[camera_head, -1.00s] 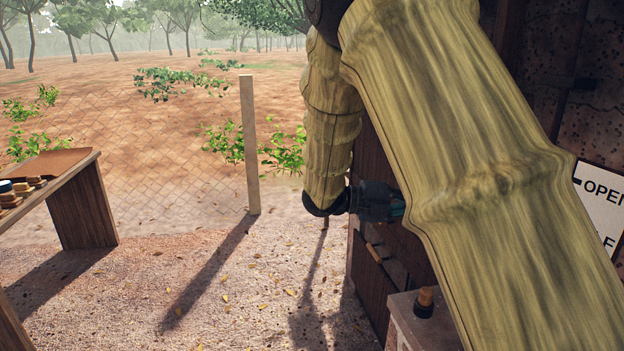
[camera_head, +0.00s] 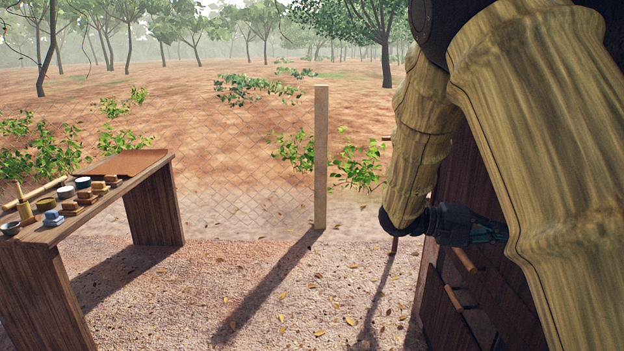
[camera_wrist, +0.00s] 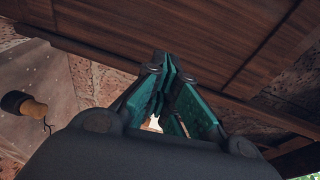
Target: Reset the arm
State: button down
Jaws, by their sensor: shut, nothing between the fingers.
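My gripper (camera_head: 490,232) is at the right in the head view, at the end of my bent, yellow-sleeved arm, and points right. My forearm hides part of its tip. In the wrist view its teal-lined fingers (camera_wrist: 168,85) come together at the tips, with nothing between them. A dark wooden cabinet or wall with slats (camera_head: 462,300) stands beside and below the gripper. In the wrist view wooden boards (camera_wrist: 215,45) run close in front of the fingertips; I cannot tell whether they touch.
A wooden table (camera_head: 155,205) at the left holds several small jars and blocks. A post (camera_head: 321,160) stands by a wire fence. The gravel ground (camera_head: 290,300) between table and cabinet is clear. A dark-and-tan bottle-like object (camera_wrist: 25,104) shows at the left in the wrist view.

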notch_tip(320, 180, down, 18)
jog(key=w+d+n+t+y+p, duration=0.1)
jog(key=w+n+t+p, duration=0.1)
jog(key=n+t, duration=1)
jog(key=s+a+f+n+g+y+p, duration=0.1)
jog(key=s+a+f+n+y, duration=0.15)
jog(key=f+n, duration=0.45)
jog(key=s+a+f+n+y, duration=0.25)
jog(key=f+n+y, duration=0.2)
jog(key=f, duration=0.55)
jog(key=s+a+f+n+g+y+p, duration=0.1)
jog(key=s+a+f+n+y, duration=0.2)
jog(key=s+f, duration=0.35)
jog(key=s+a+f+n+g+y+p, duration=0.1)
jog(key=s+a+f+n+g, duration=0.1)
jog(key=s+f+n, duration=0.4)
jog(key=s+a+f+n+g+y, duration=0.2)
jog(key=s+a, duration=0.2)
jog(key=s, duration=0.7)
jog(key=s+a+f+n+g+y, duration=0.1)
jog(key=s+a, duration=0.3)
jog(key=s, duration=0.7)
jog(key=shift+s+a+f+n+g+y+p, duration=0.25)
jog(key=shift+s+f+n+g+y+p, duration=0.15)
jog(key=shift+n+g+y, duration=0.5)
